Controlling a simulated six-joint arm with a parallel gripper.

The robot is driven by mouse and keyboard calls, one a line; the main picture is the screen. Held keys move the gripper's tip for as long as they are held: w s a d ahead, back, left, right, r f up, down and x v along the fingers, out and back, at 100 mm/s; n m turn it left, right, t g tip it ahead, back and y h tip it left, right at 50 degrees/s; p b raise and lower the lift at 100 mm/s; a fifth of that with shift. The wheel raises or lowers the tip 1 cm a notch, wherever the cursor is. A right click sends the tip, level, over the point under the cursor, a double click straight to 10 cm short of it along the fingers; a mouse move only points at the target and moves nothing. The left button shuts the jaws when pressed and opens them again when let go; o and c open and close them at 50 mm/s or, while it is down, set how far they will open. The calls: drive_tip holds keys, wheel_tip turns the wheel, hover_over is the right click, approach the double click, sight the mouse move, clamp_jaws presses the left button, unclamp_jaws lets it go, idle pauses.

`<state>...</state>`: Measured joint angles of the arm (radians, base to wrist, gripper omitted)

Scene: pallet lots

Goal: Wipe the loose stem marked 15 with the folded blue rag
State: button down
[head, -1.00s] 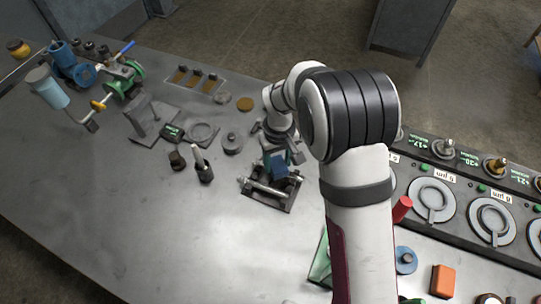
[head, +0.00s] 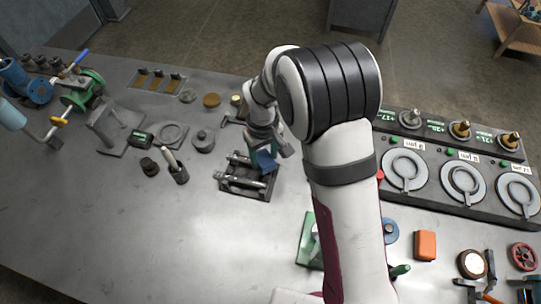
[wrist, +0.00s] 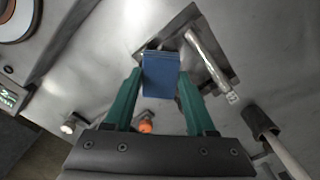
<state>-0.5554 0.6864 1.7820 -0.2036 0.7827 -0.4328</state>
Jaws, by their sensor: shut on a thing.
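My gripper (wrist: 160,72) has its green fingers closed on the folded blue rag (wrist: 162,84). In the head view my gripper (head: 264,149) points down with the rag (head: 265,161) over the right part of a dark cradle (head: 230,187). A bright metal stem (head: 248,181) lies across the cradle's front. In the wrist view the stem (wrist: 208,58) slants right of the rag, with a pale tag at its end; I cannot read the number. The rag appears above and beside the stem; I cannot tell whether they touch. The rag hides part of the cradle.
A cup with a white-handled tool (head: 180,174) and a dark knob (head: 149,167) stand left of the cradle. A row of gauge stations (head: 462,182) fills the right. A green block (head: 306,240) and an orange block (head: 425,245) lie in front. The table's front left is clear.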

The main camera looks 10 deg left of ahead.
sight(242, 159)
drive_tip(key=shift+a, duration=3.1)
wheel_tip(242, 159, up, 8)
drive_tip(key=shift+d+r, duration=0.1)
